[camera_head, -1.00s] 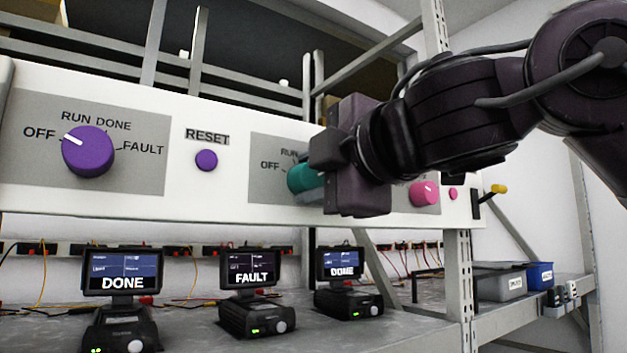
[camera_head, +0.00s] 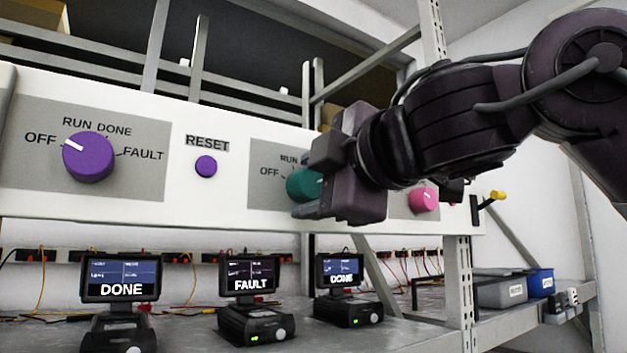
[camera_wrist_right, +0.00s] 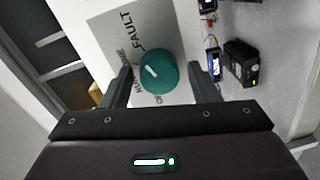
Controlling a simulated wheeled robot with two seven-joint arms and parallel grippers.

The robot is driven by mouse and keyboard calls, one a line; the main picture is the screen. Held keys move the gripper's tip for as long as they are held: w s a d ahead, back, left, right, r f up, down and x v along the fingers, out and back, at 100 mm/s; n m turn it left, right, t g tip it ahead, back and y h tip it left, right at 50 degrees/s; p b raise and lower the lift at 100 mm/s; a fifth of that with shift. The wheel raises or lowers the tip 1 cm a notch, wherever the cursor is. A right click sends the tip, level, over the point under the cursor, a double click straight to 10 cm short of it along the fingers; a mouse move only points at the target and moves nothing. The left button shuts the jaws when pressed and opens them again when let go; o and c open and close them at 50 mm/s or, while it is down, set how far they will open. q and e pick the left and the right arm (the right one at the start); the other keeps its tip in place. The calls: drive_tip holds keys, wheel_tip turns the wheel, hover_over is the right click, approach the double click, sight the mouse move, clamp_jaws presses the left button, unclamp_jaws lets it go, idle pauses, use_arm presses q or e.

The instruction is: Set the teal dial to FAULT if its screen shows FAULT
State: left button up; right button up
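The teal dial (camera_head: 303,184) is on the grey plate of the white panel, partly hidden by my right gripper in the head view. In the right wrist view the teal dial (camera_wrist_right: 158,72) lies between the fingers, with a gap on each side. Its white mark points to the left there, towards the printed labels; the exact label is unclear. My right gripper (camera_wrist_right: 163,85) is open around the dial, not visibly touching it. The middle screen (camera_head: 250,277) reads FAULT; the left screen (camera_head: 121,276) and right screen (camera_head: 340,270) read DONE. My left gripper is out of view.
A purple dial (camera_head: 88,157) and purple reset button (camera_head: 205,166) are left of the teal dial. A pink dial (camera_head: 424,200) is to its right, partly behind my arm. A yellow-tipped lever (camera_head: 496,196) juts from the panel's right end. Bins (camera_head: 502,290) stand on the shelf below.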

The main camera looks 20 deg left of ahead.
drive_tip(key=shift+s+d+b, duration=0.35)
drive_tip(key=shift+d+b, duration=0.05)
drive_tip(key=shift+b, duration=0.05)
drive_tip(key=b+v, duration=0.3)
drive_tip(key=v, duration=0.4)
drive_tip(key=shift+w+r, duration=0.1)
